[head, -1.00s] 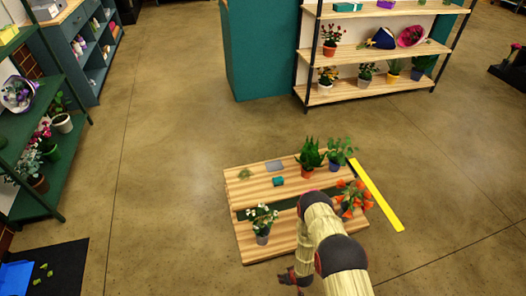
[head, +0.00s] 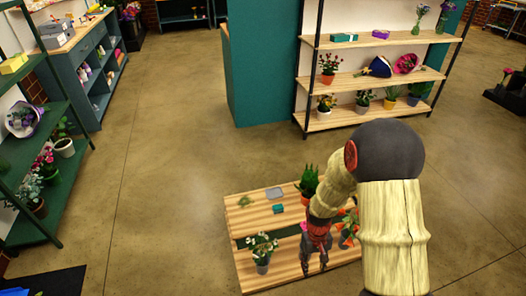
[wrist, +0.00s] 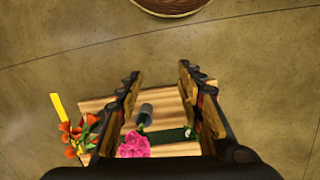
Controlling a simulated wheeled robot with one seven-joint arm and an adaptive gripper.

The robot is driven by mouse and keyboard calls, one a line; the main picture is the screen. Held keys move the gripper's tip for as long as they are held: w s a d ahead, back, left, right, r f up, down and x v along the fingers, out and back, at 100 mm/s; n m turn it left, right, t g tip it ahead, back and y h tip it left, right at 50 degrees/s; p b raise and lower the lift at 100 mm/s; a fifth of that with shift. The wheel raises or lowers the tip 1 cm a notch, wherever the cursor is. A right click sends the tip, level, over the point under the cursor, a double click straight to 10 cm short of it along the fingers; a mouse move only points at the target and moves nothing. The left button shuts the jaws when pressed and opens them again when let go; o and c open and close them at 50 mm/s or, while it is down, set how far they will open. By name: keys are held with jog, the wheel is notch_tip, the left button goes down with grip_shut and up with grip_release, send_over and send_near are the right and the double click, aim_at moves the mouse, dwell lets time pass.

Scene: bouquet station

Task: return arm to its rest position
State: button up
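My gripper (head: 314,266) hangs with its fingers pointing down over the front right part of the low wooden table (head: 240,278) in the head view. In the wrist view, my gripper (wrist: 160,72) has its two fingers apart, with nothing held between them. Below the fingers lie the wooden tabletop, a grey pot (wrist: 146,110) and a pink flower (wrist: 133,146). My raised arm hides the table's right side in the head view.
A white-flowered pot (head: 262,250), grey tray (head: 275,193), teal box (head: 278,209) and green plant (head: 308,184) are on the table. Orange flowers (wrist: 74,136) are beside a yellow strip (wrist: 57,106). Shelves (head: 345,82) stand behind; floor left of the table is clear.

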jog(key=s+r+t+p, duration=0.1)
jog(key=s+r, duration=0.4)
jog(key=r, duration=0.9)
jog(key=s+r+m+t+p, duration=0.1)
jog(key=s+r+t, duration=0.3)
jog(key=r, duration=1.1)
jog(key=s+r+t+p, duration=0.2)
jog(key=s+r, duration=0.4)
jog(key=r, duration=0.8)
jog(key=shift+d+r+m+t+y, duration=0.3)
jog(key=shift+d+r, duration=0.05)
jog(key=shift+d, duration=0.05)
jog(key=shift+s+f, duration=0.1)
